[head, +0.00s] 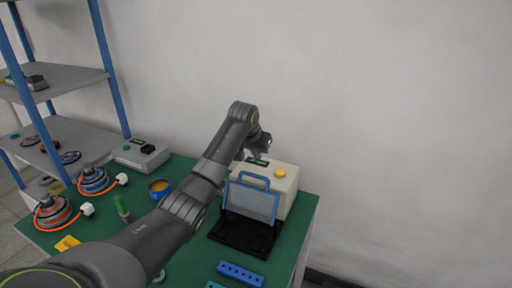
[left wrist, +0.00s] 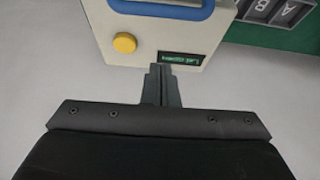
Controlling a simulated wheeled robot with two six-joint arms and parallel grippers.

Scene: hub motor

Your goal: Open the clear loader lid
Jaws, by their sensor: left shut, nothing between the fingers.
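The loader is a cream box (head: 285,186) with a yellow button (head: 280,172) and a dark display. A black base (head: 240,236) lies in front of it. The clear lid (head: 250,202), with a blue frame and handle (head: 254,178), stands raised, leaning back near the box front. My left gripper (head: 262,152) is above the back of the box, apart from the lid. In the left wrist view, my gripper fingers (left wrist: 160,82) are shut and empty beside the display (left wrist: 182,59). Its small green text is upside down and seems to read "Lid opened". The blue handle (left wrist: 160,8) shows at the top edge.
A shelf rack (head: 62,142) stands at left; a wall is behind.

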